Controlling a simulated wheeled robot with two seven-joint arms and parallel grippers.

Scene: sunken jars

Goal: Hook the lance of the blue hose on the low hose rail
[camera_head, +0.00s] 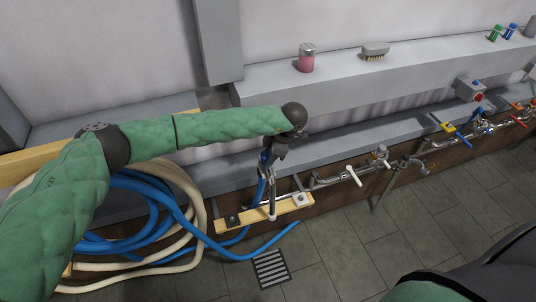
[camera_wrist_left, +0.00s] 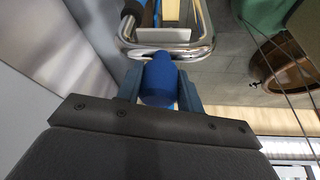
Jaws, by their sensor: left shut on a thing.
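My left gripper (camera_head: 266,158) points down above the pale wooden board of the low hose rail (camera_head: 238,222) and is shut on the lance of the blue hose (camera_head: 261,188). The lance hangs roughly upright, just in front of or over the board. In the left wrist view, the gripper's fingers (camera_wrist_left: 158,88) close on the blue grip of the lance (camera_wrist_left: 158,80). A bent chrome bar (camera_wrist_left: 178,47) shows just beyond the grip; I cannot tell whether the lance touches it. The blue hose (camera_head: 150,200) lies in loops at the left, partly hidden by my arm. My right gripper is not in view.
A cream hose (camera_head: 195,195) is coiled with the blue one. Pipes and taps (camera_head: 352,174) run along the wall to the right. A pink jar (camera_head: 306,58) and a brush (camera_head: 375,51) stand on the ledge. A floor drain (camera_head: 270,268) lies in open tiled floor.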

